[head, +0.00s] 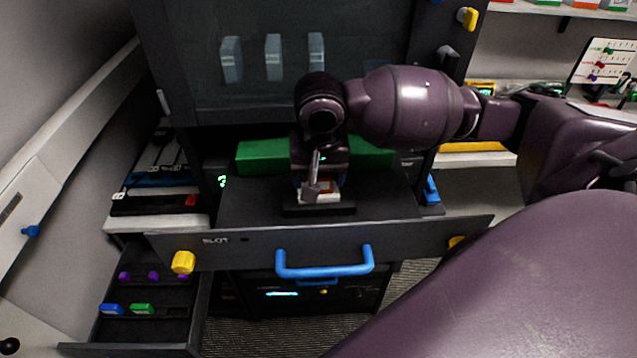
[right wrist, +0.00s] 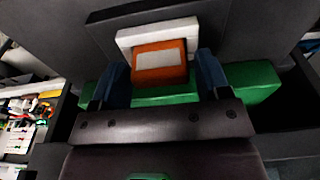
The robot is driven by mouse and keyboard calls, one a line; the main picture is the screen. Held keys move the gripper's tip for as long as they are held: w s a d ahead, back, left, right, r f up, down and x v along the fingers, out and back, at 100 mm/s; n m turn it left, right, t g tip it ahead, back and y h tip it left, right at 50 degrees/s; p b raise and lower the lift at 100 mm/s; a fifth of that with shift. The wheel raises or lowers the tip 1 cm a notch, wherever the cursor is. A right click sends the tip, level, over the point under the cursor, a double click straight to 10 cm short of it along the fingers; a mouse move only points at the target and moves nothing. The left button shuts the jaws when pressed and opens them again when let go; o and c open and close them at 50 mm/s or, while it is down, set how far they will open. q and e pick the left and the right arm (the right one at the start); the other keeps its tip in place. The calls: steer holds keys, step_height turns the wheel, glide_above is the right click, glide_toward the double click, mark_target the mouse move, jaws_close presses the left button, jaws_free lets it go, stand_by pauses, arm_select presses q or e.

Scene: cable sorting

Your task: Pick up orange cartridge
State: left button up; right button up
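The orange cartridge (right wrist: 160,72) has a pale label and sits against a white holder (right wrist: 135,37) on a dark base. In the head view a small orange patch of the cartridge (head: 327,185) shows beneath my right gripper, which hides most of it. My right gripper (right wrist: 161,61) points down over the slot drawer, its two blue fingers on either side of the cartridge. A gap shows at the right finger; the left finger is very close to the cartridge's side, and contact cannot be told. My left gripper is in neither view.
A green block (head: 262,156) lies behind the holder. The slot drawer (head: 240,210) is pulled out, with a blue handle (head: 324,268) in front. A lower-left drawer (head: 165,325) is open with small coloured pieces. A dark cabinet panel (head: 380,75) rises behind.

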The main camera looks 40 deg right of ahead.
mark_target(318, 175)
steer(key=c, duration=0.7)
steer(key=shift+o, duration=0.2)
steer(key=shift+r, duration=0.15)
step_height(318, 175, up, 23)
steer(key=shift+r, duration=0.15)
stand_by(0.5)
